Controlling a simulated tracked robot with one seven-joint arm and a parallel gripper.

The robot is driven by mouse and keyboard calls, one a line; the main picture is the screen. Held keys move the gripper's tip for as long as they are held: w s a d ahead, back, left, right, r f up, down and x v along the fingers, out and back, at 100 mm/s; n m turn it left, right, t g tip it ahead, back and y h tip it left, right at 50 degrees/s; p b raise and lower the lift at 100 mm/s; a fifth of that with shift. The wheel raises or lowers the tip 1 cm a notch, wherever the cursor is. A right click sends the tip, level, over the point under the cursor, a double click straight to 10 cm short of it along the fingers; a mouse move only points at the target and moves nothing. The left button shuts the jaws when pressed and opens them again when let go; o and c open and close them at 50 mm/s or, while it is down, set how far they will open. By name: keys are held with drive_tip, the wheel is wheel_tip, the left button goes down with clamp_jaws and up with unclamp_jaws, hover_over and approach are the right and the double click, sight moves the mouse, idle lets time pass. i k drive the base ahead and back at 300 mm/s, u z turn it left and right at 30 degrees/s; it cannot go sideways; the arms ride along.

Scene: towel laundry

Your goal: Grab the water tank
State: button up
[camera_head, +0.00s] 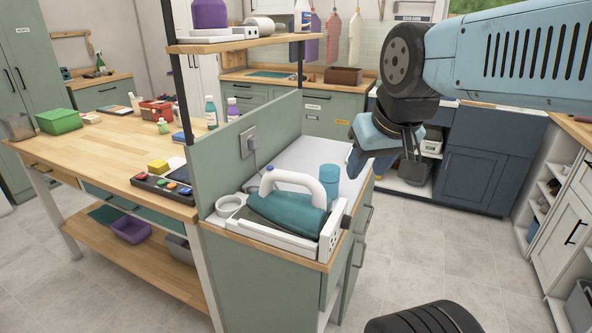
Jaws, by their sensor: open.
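A light blue cylinder (329,178), which looks like the water tank, stands upright on the sage green ironing counter (275,248). It is just behind the white handle of a teal iron (288,212), which rests on a white base (318,246). The cylinder's lower part is partly hidden by the iron. My gripper (383,155) is open and empty, up and to the right of the cylinder and apart from it. Its blue and dark fingers point downward.
A green upright panel (243,152) with an outlet and cord borders the counter's left side. A wooden worktable (95,150) with bins and bottles stands left. A shelf (255,42) hangs above the panel. Open tiled floor (440,250) lies to the right.

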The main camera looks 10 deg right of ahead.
sight(329, 174)
drive_tip(key=u, duration=0.05)
drive_tip(key=k, duration=0.35)
drive_tip(key=u, duration=0.4)
drive_tip(key=i, duration=0.15)
drive_tip(key=u, duration=2.55)
drive_tip(key=i, duration=0.5)
drive_tip(key=z, duration=3.4)
drive_tip(key=k, duration=0.1)
drive_tip(key=u, duration=0.8)
